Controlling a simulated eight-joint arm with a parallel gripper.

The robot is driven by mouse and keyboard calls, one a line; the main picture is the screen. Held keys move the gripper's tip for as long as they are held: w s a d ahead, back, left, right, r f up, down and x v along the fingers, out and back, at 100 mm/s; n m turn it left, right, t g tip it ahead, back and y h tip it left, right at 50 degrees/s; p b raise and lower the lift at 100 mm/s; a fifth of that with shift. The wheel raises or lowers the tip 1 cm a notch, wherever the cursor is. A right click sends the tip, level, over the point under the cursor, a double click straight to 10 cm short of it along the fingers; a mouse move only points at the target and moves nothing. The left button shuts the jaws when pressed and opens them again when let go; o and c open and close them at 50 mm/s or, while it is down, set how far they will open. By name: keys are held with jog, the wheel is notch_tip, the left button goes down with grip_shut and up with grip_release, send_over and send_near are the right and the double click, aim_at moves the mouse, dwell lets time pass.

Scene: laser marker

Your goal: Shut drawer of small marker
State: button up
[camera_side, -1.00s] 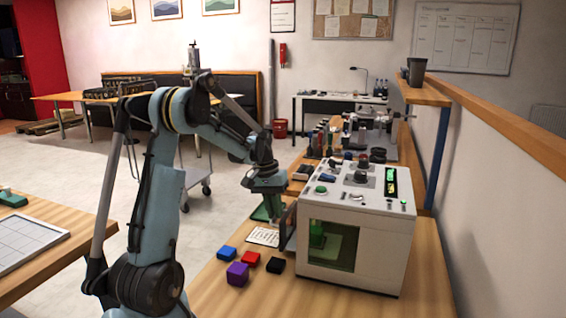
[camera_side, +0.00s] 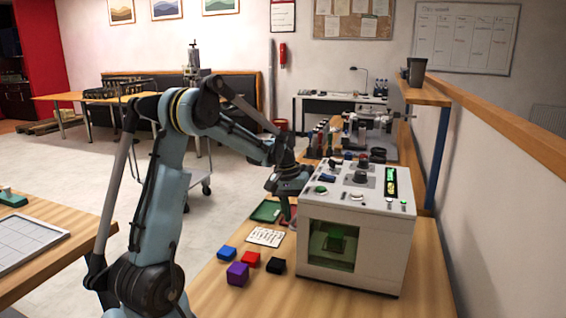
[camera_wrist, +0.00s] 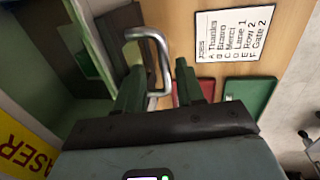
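The small marker (camera_side: 360,220) is a white box with a sloped control panel and a green-tinted window. A green block (camera_side: 337,238) shows dimly behind the window. In the wrist view, the drawer's dark front panel (camera_wrist: 122,38) carries a U-shaped metal handle (camera_wrist: 153,36). My gripper (camera_wrist: 160,78) is at the handle, its two dark green fingers apart, with the handle's bar between them. In the side view, my gripper (camera_side: 289,215) is at the marker's left side. The drawer front is hidden there, and I cannot tell whether a gap is left.
A printed card (camera_wrist: 232,36), a red tray (camera_wrist: 193,92) and a green tray (camera_wrist: 249,94) lie near my gripper.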

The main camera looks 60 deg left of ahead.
jog(key=shift+r, duration=0.1)
notch_tip(320, 180, up, 12)
jog(key=s+a, duration=0.1)
jog(key=shift+s+a, duration=0.25)
jog(key=shift+s, duration=0.05)
dwell(0.3)
